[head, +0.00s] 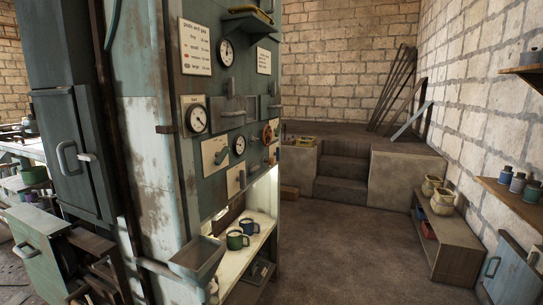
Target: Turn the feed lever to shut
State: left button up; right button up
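A tall green-grey machine cabinet (150,110) stands left of centre, with a control panel on its right-hand face. The panel carries small levers on pale plates: one lever plate (215,158) below the lower left dial, and another lever plate (236,182) lower down. Their labels are too small to read, so I cannot tell which is the feed lever or how it is set. A red-orange handwheel (267,133) sits to the right. Neither of my grippers shows in the head view.
Dials (196,119) and a grey handled box (237,110) are on the panel. Below, mugs (237,240) stand on a lit shelf, near a protruding grey tray (196,256). Open floor (345,245) lies to the right, before stone steps (340,188) and a low bench (447,235).

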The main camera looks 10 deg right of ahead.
aim_at(277, 130)
jog(key=i+l+u, duration=0.45)
jog(key=i+l, duration=1.05)
jog(key=i, duration=0.2)
